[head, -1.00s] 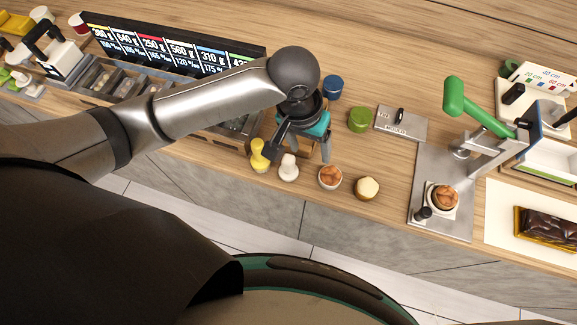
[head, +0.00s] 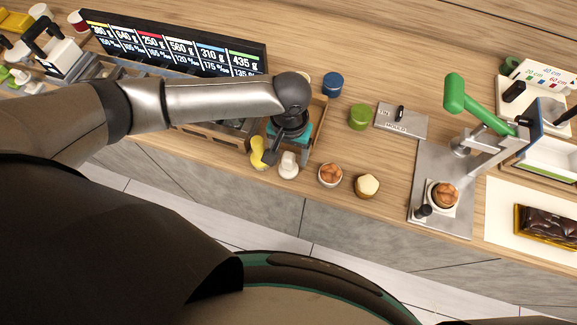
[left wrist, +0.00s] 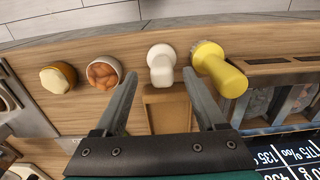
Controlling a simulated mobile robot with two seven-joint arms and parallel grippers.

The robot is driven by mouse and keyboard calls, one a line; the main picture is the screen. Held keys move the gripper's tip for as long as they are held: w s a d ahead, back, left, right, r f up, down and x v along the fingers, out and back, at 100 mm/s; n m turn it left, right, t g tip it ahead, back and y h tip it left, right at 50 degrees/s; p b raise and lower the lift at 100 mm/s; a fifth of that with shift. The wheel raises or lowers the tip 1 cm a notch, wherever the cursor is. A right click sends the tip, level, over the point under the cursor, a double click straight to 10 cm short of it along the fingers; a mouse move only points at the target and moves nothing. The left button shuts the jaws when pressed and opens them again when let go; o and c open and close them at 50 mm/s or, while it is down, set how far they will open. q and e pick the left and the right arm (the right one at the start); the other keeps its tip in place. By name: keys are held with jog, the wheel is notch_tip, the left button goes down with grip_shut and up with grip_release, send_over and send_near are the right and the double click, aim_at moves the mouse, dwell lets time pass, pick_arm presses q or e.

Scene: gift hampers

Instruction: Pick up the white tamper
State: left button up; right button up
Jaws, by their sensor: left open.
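The white tamper (head: 288,165) stands near the front edge of the wooden counter, just right of a yellow tamper (head: 257,152). In the left wrist view the white tamper (left wrist: 161,66) lies ahead of and between the spread fingers, with the yellow tamper (left wrist: 217,68) beside it. My left gripper (head: 283,157) is at the white tamper in the head view; the left wrist view shows its jaws (left wrist: 158,82) open, with nothing between them gripped. Whether a finger touches the tamper I cannot tell. My right gripper is not in view.
A bowl of brown food (head: 330,175) and a cream-topped pot (head: 367,186) stand right of the white tamper. A green lidded jar (head: 359,117) and a blue one (head: 332,84) are behind. A press with a green handle (head: 480,112) stands further right.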

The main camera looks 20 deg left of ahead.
pick_arm(q)
jog(key=shift+w+a+f, duration=0.1)
jog(key=shift+w+f, duration=0.05)
jog(key=shift+f, duration=2.45)
grip_shut()
